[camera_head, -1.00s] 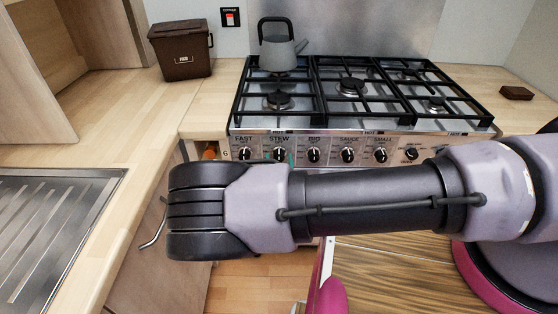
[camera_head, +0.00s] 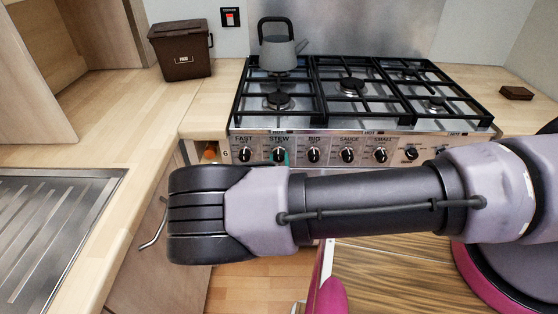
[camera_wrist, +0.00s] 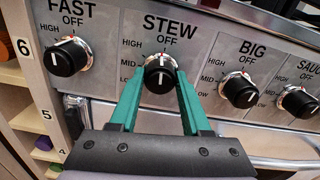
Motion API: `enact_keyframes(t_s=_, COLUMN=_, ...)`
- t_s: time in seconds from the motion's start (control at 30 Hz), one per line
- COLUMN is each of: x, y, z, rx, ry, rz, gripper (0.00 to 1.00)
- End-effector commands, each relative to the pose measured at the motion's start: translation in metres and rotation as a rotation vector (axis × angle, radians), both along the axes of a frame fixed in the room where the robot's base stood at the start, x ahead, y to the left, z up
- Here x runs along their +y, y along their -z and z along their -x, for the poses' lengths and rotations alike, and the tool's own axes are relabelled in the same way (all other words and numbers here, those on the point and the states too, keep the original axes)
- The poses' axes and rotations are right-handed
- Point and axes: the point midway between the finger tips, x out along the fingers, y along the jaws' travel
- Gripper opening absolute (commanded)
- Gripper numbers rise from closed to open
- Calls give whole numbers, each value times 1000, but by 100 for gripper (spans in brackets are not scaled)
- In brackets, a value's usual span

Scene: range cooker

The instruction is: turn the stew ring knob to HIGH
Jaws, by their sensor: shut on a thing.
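The stew ring knob (camera_wrist: 160,75) is a round black knob with a white line, below the words STEW and OFF. Its white line stands roughly upright, towards OFF. HIGH, MID and LOW are printed down its left side. My gripper (camera_wrist: 161,82) is shut on this knob, with one teal finger at its left and one at its right. In the head view the stew knob (camera_head: 279,155) shows just above my arm, with a bit of teal finger beside it. The rest of the gripper is hidden there behind my arm.
The fast knob (camera_wrist: 67,57) is close on the left and the big knob (camera_wrist: 239,90) close on the right. A steel rail (camera_wrist: 265,145) runs below the panel. A grey kettle (camera_head: 279,50) stands on the back left burner.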

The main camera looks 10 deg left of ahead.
Motion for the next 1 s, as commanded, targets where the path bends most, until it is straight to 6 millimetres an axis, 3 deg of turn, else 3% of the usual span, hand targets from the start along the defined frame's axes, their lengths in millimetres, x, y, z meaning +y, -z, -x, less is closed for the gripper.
enact_keyframes(t_s=0.7, x=1, y=0, z=0, rx=-150, ry=-2, rz=620, gripper=0)
enact_keyframes(t_s=1.0, x=0, y=0, z=0, rx=-195, ry=-1, rz=807, gripper=0)
